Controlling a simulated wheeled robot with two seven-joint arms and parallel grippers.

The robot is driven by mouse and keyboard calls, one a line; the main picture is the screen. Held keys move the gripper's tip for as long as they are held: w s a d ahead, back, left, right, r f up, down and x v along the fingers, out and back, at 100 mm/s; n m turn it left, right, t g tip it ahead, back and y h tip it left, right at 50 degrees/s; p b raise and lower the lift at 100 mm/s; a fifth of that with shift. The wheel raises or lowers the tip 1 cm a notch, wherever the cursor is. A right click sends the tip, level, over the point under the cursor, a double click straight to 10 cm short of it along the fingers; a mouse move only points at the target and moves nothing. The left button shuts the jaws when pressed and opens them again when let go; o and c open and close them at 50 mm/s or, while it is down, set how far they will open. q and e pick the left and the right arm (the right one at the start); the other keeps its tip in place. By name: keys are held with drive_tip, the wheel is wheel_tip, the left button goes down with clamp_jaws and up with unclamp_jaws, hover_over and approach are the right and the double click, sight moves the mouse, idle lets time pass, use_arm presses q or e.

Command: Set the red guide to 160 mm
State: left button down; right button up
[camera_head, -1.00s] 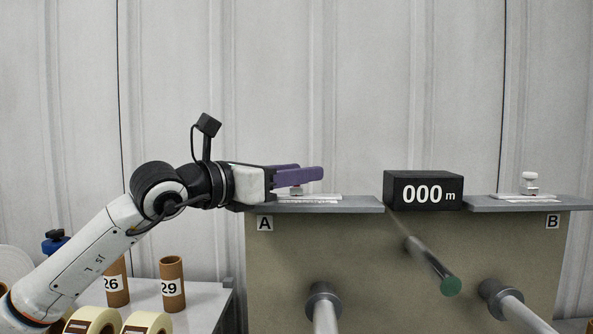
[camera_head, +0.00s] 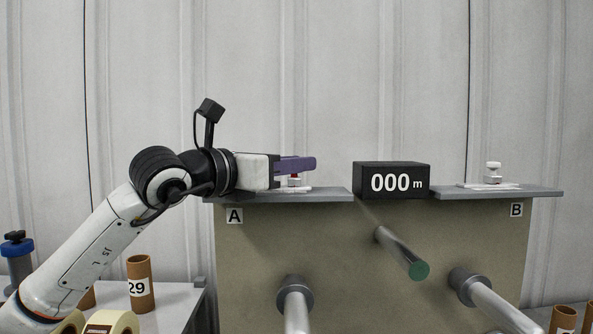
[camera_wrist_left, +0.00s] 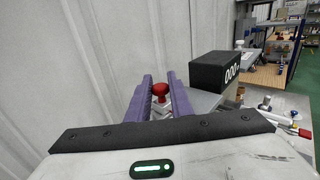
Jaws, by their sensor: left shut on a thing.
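The red guide shows as a red knob (camera_wrist_left: 160,89) between my left gripper's purple fingers in the left wrist view. In the head view, a bit of its red (camera_head: 295,176) shows just under the fingers, above the white scale strip (camera_head: 306,189) on the grey shelf marked A (camera_head: 330,196). My left gripper (camera_head: 297,164) reaches in from the left, level above the shelf, and is shut on the knob. The fingers hide much of the guide and part of the scale. The scale's numbers are too small to read. My right gripper is out of view.
A black display (camera_head: 391,181) reading "000 m" stands right of shelf A. Shelf B (camera_head: 540,192) carries a white-knobbed guide (camera_head: 492,173). Cardboard tubes (camera_head: 140,284) stand on a side table at left.

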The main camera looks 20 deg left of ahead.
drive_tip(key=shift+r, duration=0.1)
use_arm(q)
drive_tip(key=c, duration=1.6)
unclamp_jaws()
drive_tip(key=b+v, duration=0.3)
drive_tip(key=v, duration=0.7)
drive_tip(key=shift+s, duration=0.2)
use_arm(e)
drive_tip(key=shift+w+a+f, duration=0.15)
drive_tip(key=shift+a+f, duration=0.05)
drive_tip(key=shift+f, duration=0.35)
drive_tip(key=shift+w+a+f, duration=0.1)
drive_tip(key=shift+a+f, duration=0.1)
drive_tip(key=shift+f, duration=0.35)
use_arm(q)
drive_tip(key=shift+a, duration=0.1)
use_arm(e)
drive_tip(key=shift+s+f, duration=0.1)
